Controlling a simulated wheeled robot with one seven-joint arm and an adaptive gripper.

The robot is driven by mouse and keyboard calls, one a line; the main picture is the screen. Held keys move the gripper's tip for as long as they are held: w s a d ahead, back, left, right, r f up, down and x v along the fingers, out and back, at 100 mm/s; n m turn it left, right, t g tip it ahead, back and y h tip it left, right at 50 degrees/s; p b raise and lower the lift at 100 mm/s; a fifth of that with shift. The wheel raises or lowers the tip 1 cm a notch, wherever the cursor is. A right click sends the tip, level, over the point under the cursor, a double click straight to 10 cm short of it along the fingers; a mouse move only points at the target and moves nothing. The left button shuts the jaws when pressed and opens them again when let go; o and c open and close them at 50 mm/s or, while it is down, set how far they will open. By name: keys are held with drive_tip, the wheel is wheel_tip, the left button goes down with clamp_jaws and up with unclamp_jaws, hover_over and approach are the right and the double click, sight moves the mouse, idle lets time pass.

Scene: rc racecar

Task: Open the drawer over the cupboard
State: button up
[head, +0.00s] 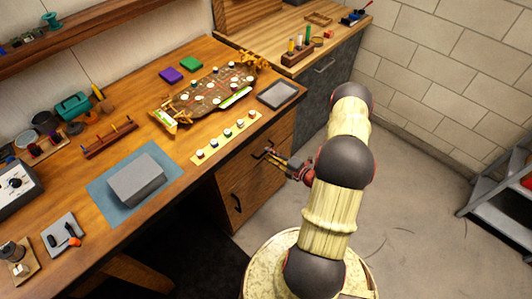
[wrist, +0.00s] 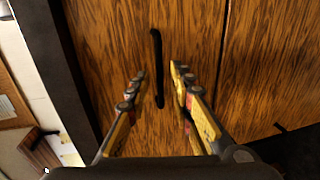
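The wooden drawer (head: 275,146) is at the top of the desk's front, above the cupboard door (head: 246,186). The drawer looks closed. It has a black bar handle, which stands upright in the wrist view (wrist: 157,68) because that view is turned. My gripper (head: 272,155) is at the drawer front by this handle. In the wrist view my gripper (wrist: 158,70) has its two yellow fingers apart, one on each side of the handle. The handle's lower part runs between the fingers. I cannot tell whether either finger touches it. The cupboard has its own black handle (head: 236,203).
A dark cabinet (head: 325,90) stands behind. Open concrete floor (head: 425,200) lies right; a metal step rack (head: 500,195) stands far right.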

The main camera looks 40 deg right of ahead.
drive_tip(key=shift+x, duration=1.5)
drive_tip(key=shift+c, duration=0.6)
drive_tip(key=c, duration=0.4)
clamp_jaws()
